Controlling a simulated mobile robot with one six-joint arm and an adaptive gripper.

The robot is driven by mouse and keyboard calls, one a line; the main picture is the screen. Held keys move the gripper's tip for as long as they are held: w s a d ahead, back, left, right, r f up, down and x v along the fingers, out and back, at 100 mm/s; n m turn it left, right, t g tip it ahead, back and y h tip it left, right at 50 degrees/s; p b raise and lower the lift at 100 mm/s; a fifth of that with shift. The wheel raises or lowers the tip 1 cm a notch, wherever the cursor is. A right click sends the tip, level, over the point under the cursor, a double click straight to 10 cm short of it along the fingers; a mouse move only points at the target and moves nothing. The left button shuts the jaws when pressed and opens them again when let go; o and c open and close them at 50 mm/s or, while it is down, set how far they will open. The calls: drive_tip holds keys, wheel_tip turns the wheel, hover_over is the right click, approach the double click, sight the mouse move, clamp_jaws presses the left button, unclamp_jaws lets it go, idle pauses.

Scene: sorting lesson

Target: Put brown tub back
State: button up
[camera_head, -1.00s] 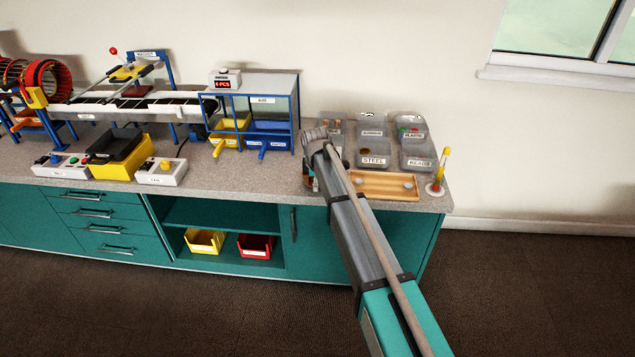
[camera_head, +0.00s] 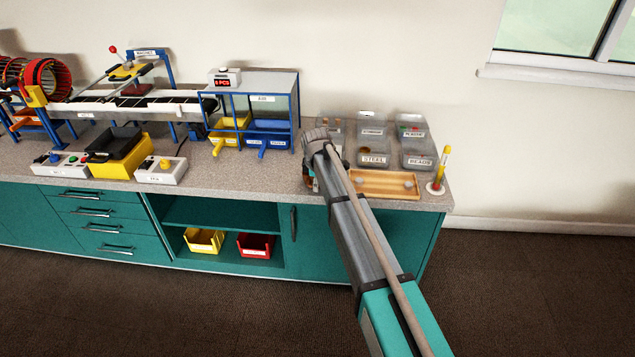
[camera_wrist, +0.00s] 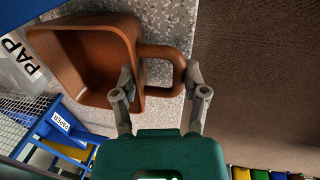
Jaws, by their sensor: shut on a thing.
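The brown tub (camera_wrist: 88,62) shows in the wrist view, with its open mouth toward the camera and its looped handle (camera_wrist: 163,50) toward the right. My gripper (camera_wrist: 160,77) is shut on that handle, one finger on each side of it. The tub's inside looks empty where it shows. Speckled worktop lies behind the tub; I cannot tell whether the two touch. In the head view my wrist (camera_head: 316,150) is over the worktop, left of the wooden tray, and hides most of the tub.
Clear labelled bins (camera_head: 373,160) stand at the back right, near the wooden tray (camera_head: 375,192) and a yellow-topped stand (camera_head: 440,170). A blue-framed rack (camera_head: 262,85) with yellow and blue tubs is left of my wrist. The worktop's front edge is close.

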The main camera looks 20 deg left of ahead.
drive_tip(key=o, duration=1.2)
